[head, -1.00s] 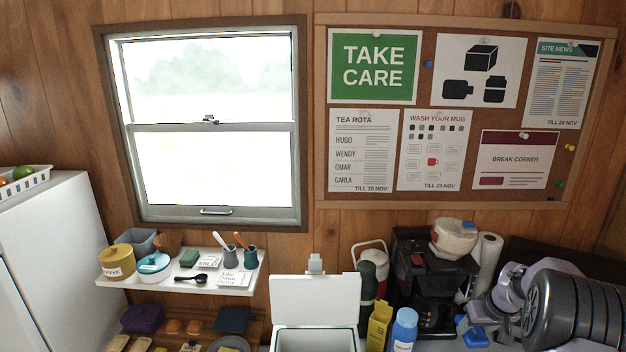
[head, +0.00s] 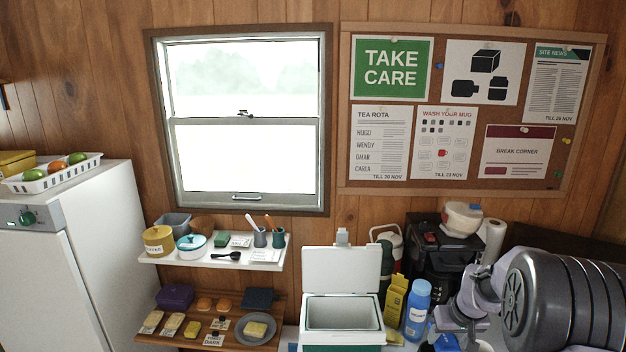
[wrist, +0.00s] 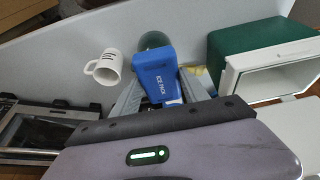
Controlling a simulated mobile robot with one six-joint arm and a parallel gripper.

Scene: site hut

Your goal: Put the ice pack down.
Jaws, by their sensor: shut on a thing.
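My gripper (wrist: 163,92) is shut on the blue ice pack (wrist: 155,72), which is labelled ICE PACK in the wrist view. The pack sticks out beyond the fingers, its label facing the camera. In the head view a blue piece of the pack (head: 446,343) shows low at the right, by my gripper (head: 455,326). I cannot tell from these views how far the pack is above the worktop.
An open cool box (head: 315,342) with a raised white lid (head: 342,268) stands left of my gripper; its white rim (wrist: 240,82) shows in the wrist view. A blue bottle (head: 416,312) and yellow carton (head: 394,297) stand between. A white mug (wrist: 108,70) is near the pack.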

